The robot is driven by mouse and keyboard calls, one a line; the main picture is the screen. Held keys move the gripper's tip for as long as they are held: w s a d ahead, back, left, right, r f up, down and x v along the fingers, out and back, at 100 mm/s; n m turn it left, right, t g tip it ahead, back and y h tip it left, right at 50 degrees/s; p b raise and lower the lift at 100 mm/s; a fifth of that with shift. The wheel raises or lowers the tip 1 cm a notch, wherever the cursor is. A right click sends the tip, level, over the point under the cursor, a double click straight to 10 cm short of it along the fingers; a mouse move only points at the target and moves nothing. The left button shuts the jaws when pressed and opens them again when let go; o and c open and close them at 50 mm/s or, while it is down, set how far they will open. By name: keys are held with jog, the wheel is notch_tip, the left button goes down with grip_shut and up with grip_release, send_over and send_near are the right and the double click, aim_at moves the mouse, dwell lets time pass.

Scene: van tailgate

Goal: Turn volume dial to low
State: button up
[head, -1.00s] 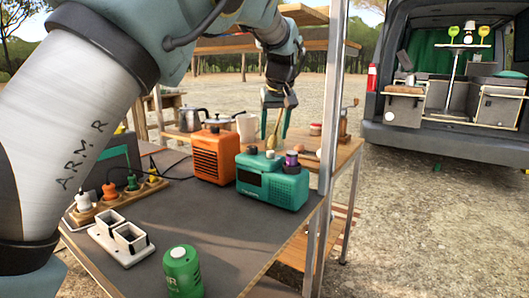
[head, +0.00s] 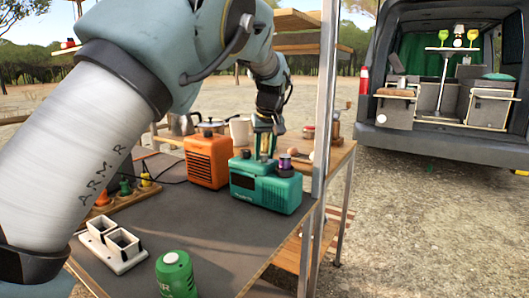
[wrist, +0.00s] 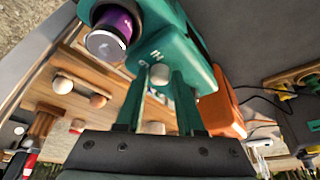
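The teal radio (head: 270,190) stands on the dark tabletop, with small controls along its top. A purple dial (head: 285,161) is at its right end; in the wrist view this dial (wrist: 113,30) shows a silvery face. A pale knob (wrist: 160,75) sits near small white letter marks on the radio. Which one is the volume dial I cannot tell for sure. My gripper (head: 264,152) is just above and behind the radio's top, pointing down. In the wrist view its two teal fingers (wrist: 160,85) are apart, with the pale knob seen between their tips; contact is unclear.
An orange radio (head: 207,160) stands left of the teal one. A green canister (head: 176,275) and a white holder (head: 112,245) are nearer on the table. A metal post (head: 326,110) rises just right of the radio. Pots (head: 210,127) stand behind.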

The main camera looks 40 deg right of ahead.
grip_shut()
jog(key=shift+a+m, duration=0.1)
jog(key=shift+m, duration=0.3)
jog(key=m, duration=0.1)
jog(key=m+g+h+p, duration=0.1)
jog(key=m, duration=0.1)
jog(key=shift+w+a+r, duration=0.1)
jog(key=shift+w+r, duration=0.05)
jog(key=shift+w, duration=0.05)
jog(key=m+g+h+p, duration=0.1)
jog(key=m, duration=0.2)
jog(key=shift+w+m, duration=0.15)
jog(key=shift+m, duration=0.15)
jog(key=m+g+p, duration=0.2)
jog(key=m, duration=0.3)
jog(key=shift+w+p, duration=0.1)
jog(key=shift+p, duration=0.25)
jog(key=shift+o, duration=2.2)
grip_release()
